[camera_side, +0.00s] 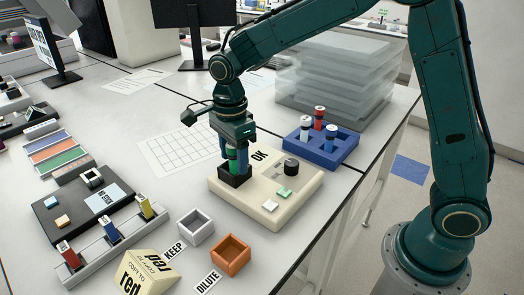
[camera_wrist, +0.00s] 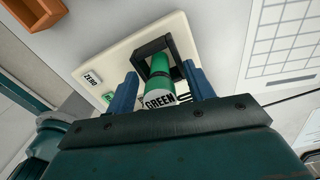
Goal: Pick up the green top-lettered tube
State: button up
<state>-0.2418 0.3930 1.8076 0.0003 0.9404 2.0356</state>
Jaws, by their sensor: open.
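The green tube (camera_wrist: 161,85) has a white top lettered GREEN. It stands in a square black holder (camera_side: 235,176) on a cream device (camera_side: 285,205). My gripper (camera_side: 237,165) is over the holder, pointing down. In the wrist view its two blue fingers (camera_wrist: 164,88) are open, one on each side of the tube, with the tube between them. I cannot tell whether either finger touches it. In the side view the gripper mostly hides the tube.
A blue rack (camera_side: 337,150) with red and blue tubes stands right behind the device. Grey (camera_side: 195,227) and orange (camera_side: 230,254) boxes stand in front. A rail with red, blue and yellow tubes is at left. Clear trays (camera_side: 335,75) are stacked behind. A gridded sheet (camera_side: 178,146) lies flat.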

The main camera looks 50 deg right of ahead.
dwell(0.3)
jog(key=c, duration=1.1)
jog(key=shift+r, duration=0.1)
jog(key=shift+c, duration=0.2)
notch_tip(320, 180, up, 20)
dwell(0.4)
